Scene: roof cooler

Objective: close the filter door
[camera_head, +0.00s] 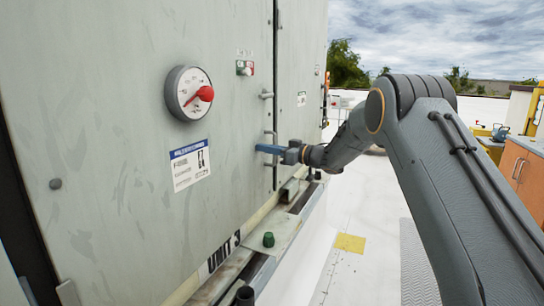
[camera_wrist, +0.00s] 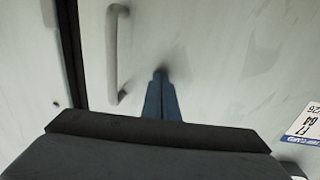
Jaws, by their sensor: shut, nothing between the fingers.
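The near panel carries a dial with a red knob (camera_head: 190,93) and a label (camera_head: 190,165). The white roof (camera_head: 365,235) is open to the right, with an orange-brown cabinet (camera_head: 522,175) at the far right.

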